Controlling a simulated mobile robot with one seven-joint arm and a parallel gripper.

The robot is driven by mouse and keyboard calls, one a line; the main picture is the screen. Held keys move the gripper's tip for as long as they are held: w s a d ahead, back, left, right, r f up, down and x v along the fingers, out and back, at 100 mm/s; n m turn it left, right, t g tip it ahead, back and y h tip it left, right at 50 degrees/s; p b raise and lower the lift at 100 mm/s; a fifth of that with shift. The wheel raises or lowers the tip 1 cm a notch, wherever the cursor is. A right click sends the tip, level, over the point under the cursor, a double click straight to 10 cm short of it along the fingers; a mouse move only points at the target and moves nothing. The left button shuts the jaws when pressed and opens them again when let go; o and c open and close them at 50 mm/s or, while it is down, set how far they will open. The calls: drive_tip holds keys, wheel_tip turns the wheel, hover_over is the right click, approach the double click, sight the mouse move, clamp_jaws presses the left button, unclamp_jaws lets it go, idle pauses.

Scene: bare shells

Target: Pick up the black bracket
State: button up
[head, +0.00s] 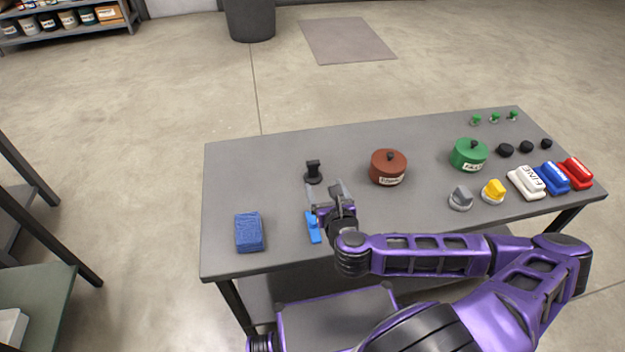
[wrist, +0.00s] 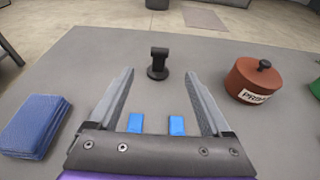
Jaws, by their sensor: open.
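The black bracket (head: 313,171) stands upright on the grey table, left of the middle in the head view. It has a round base and a wider top. In the wrist view the bracket (wrist: 158,63) is ahead of the fingertips, roughly centred between them and apart from both. My gripper (head: 325,189) is open and empty on the near side of the bracket. Its two long grey fingers also frame the middle of the wrist view (wrist: 159,75).
A blue cloth stack (head: 249,232) lies to the left, and a blue object (head: 313,228) lies below my gripper. A brown lidded pot (head: 388,167) stands right of the bracket. A green pot (head: 468,154), knobs and labelled blocks fill the right side. The back left table (head: 250,155) is clear.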

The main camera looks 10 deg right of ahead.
sight(313, 162)
drive_tip(key=x, duration=1.5)
drive_tip(key=shift+b, duration=0.4)
clamp_jaws()
